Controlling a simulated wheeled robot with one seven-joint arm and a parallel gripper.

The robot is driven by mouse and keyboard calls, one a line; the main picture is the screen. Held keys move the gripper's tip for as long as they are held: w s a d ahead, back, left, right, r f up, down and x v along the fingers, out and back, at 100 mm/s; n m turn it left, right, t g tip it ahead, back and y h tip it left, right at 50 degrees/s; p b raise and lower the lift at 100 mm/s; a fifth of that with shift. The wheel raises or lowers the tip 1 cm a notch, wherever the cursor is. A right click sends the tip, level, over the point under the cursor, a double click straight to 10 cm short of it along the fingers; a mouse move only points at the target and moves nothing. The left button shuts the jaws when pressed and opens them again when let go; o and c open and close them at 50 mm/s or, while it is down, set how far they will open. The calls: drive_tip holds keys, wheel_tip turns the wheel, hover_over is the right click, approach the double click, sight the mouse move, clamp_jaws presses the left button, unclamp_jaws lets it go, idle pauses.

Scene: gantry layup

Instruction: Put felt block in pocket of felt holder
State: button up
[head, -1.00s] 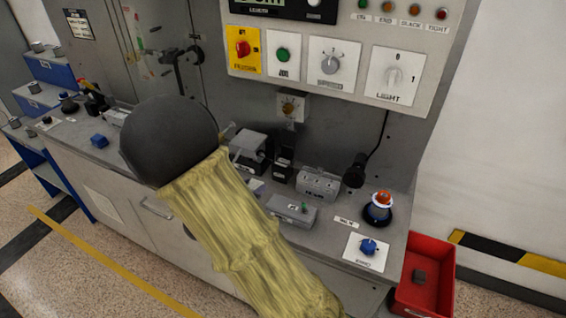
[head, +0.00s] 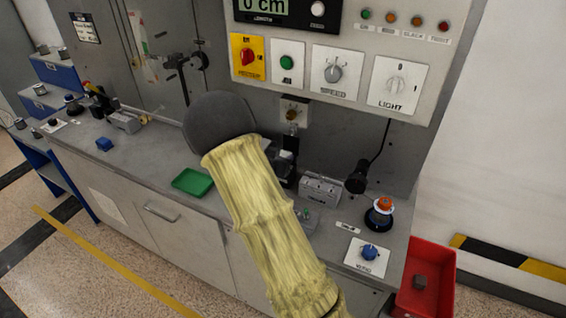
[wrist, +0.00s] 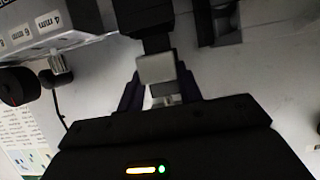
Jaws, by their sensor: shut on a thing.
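My gripper (wrist: 158,92) shows in the wrist view, its dark fingers shut on a small pale grey block, which I take as the felt block (wrist: 156,68). A black upright piece (wrist: 148,20) stands just beyond the block, close to it; I cannot tell whether they touch. It may be the felt holder; its pocket is not clearly seen. In the head view a black holder (head: 286,160) stands on the bench, partly behind my sleeved arm. My arm hides the gripper and the block there.
A red bin (head: 440,285) stands beyond the bench end.

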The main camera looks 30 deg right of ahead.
drive_tip(key=shift+w+d, duration=0.25)
drive_tip(key=shift+d, duration=0.15)
wheel_tip(320, 180, down, 4)
drive_tip(key=shift+w+d+r+p, duration=0.1)
drive_tip(key=shift+r+p, duration=0.1)
drive_tip(key=shift+p, duration=0.1)
